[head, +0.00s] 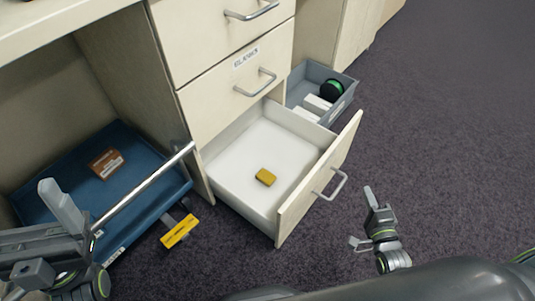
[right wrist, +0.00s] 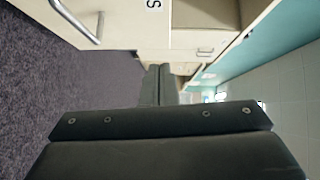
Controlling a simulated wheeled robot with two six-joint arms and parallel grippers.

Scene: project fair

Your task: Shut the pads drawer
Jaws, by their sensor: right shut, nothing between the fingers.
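The drawer above (head: 225,95) is shut. A blue tray (head: 45,185) holding a brown box (head: 106,163) is at left, with a yellow piece (head: 180,230) beside it. A grey bin (head: 345,92) stands behind the open drawer. Carpet at right is clear.

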